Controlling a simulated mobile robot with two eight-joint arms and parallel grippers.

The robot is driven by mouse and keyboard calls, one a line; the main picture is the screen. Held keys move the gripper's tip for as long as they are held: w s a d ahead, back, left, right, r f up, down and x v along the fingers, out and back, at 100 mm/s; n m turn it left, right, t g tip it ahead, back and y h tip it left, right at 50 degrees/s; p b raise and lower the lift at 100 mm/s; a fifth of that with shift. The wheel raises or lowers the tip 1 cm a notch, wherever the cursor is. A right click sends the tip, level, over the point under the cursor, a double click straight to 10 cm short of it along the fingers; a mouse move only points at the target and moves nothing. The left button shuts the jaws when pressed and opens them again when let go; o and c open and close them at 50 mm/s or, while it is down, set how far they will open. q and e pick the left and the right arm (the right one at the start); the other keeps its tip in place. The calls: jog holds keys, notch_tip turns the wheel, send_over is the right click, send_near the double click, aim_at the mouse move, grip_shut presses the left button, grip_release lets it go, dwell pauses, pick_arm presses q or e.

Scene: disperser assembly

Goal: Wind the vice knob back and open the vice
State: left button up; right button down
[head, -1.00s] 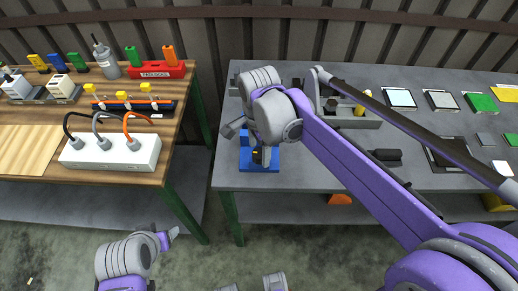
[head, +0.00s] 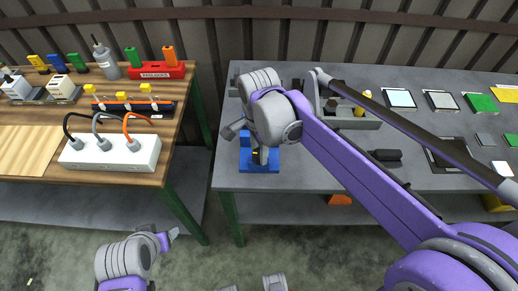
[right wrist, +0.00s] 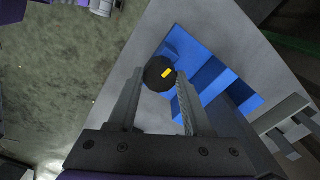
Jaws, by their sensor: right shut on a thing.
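The blue vice (head: 246,163) stands near the front left edge of the grey table, partly hidden by my right arm. It also shows in the right wrist view (right wrist: 209,75). Its round black knob (right wrist: 157,67) carries a yellow mark and faces the right wrist camera. My right gripper (right wrist: 159,80) has one finger on each side of the knob and is shut on it. The vice jaws are too hidden to tell how far apart they are. My left gripper (head: 171,237) hangs low at the bottom left, away from the vice; its fingers are too small to judge.
The grey table (head: 232,181) has a grey tray (head: 366,123) behind my right arm and several flat plates at the right. A wooden table (head: 30,148) with a white power strip (head: 112,155) stands at the left, across a gap.

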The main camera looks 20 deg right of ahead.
jog(key=shift+n, duration=0.3)
jog(key=n, duration=0.7)
jog(key=shift+n, duration=0.3)
jog(key=n, duration=0.4)
jog(key=shift+p, duration=0.3)
jog(key=shift+n, duration=2.1)
jog(key=shift+c, duration=1.6)
grip_release()
